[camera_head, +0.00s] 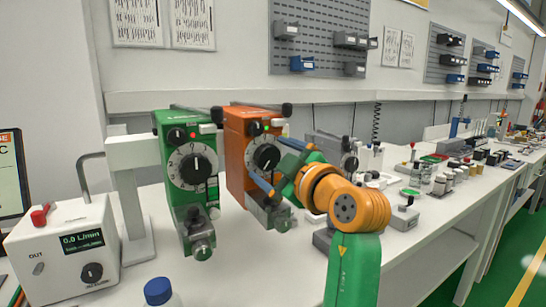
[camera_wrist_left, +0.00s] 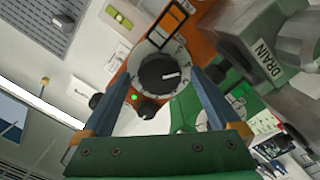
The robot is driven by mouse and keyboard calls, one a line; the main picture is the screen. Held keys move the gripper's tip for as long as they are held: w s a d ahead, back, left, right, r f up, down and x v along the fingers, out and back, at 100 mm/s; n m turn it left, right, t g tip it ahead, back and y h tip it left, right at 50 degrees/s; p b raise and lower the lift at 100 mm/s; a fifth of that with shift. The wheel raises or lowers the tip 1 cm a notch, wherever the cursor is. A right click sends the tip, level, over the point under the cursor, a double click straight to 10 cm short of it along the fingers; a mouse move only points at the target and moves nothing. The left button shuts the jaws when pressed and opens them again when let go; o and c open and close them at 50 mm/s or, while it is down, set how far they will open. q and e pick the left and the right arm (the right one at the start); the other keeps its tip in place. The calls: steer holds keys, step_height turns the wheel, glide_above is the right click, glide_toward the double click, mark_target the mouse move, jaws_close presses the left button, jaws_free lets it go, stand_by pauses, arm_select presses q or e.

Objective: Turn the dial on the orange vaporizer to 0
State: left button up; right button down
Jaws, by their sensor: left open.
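The orange vaporizer (camera_head: 234,150) stands between the green one and a grey one, with its dial (camera_head: 265,157) facing me. The dial has a black knob with a white pointer line and a pale numbered ring; I cannot read its setting. My left gripper (camera_head: 268,165) is at the dial's front, open, with its blue fingers pointing at it. In the left wrist view the black knob (camera_wrist_left: 158,74) lies between the open fingertips (camera_wrist_left: 160,76), with gaps visible at both sides. The orange body (camera_wrist_left: 200,42) shows behind it. My right gripper is not in view.
The green vaporizer (camera_head: 178,165) stands close at the left, with a flow box (camera_head: 62,255) beyond it. A grey vaporizer (camera_head: 335,150) is behind my wrist. A blue-capped bottle (camera_head: 160,292) is at the front edge. Several small containers line the bench at right.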

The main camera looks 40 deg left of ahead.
arm_select(q)
steer(key=c, duration=1.4)
